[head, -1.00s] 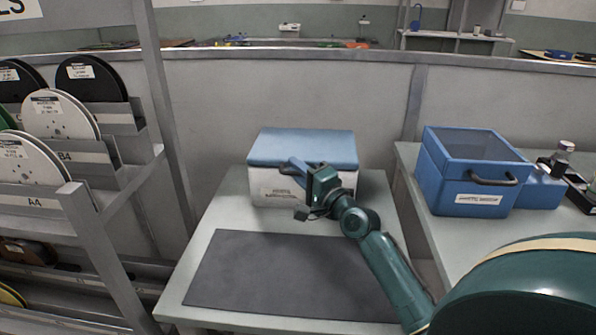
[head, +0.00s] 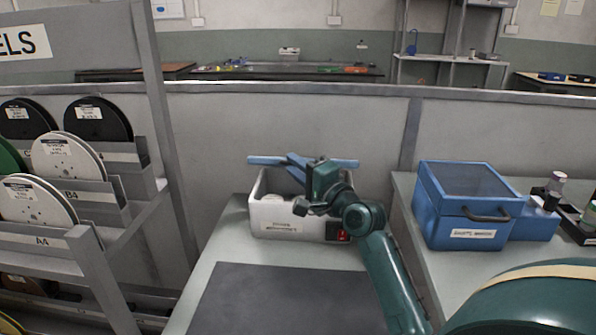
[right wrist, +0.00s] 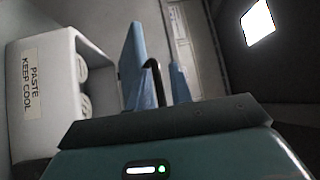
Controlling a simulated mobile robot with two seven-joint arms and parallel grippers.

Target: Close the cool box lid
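The cool box (head: 285,222) is a white box with a label on its front, standing on the grey table. Its blue lid (head: 340,162) is raised and seen nearly edge-on. Pale round items show inside the box. My wrist hides part of the lid and box. My left gripper is not in view.
A dark mat (head: 275,300) lies in front of the cool box, clear of objects. A blue box (head: 470,205) with a handle stands on a side table at the right, near small bottles. A reel rack (head: 105,210) stands at the left. A partition (head: 280,120) is behind.

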